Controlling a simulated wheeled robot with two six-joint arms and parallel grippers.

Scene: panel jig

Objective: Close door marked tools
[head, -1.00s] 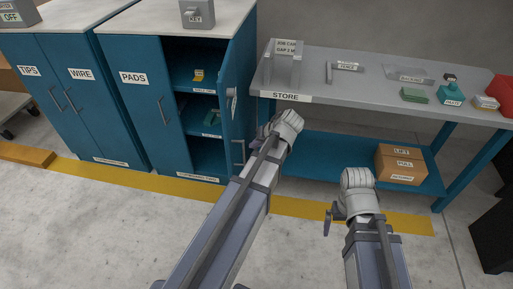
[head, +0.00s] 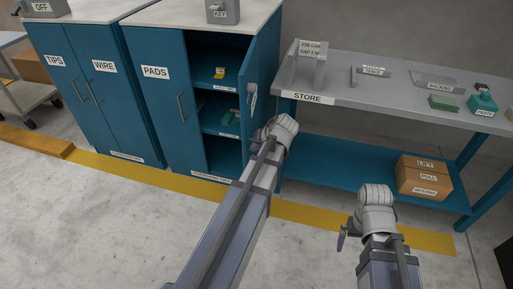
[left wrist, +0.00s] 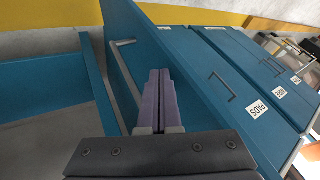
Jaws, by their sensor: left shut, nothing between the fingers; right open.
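The open door (head: 262,70) is the right-hand blue door of the PADS cabinet, swung outward. A pale mark on it is too oblique to read, so I cannot see the word tools. My left gripper, shut and empty, shows in the left wrist view (left wrist: 160,85) in front of a blue door panel (left wrist: 205,105) with a bar handle (left wrist: 124,75). Whether it touches the panel I cannot tell. My right gripper (head: 342,236) is open, low over the floor, away from the door.
The cabinet's left door, marked PADS (head: 156,72), is shut; shelves with small items show inside. The TIPS and WIRE cabinet (head: 80,110) is shut. The front floor is clear.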

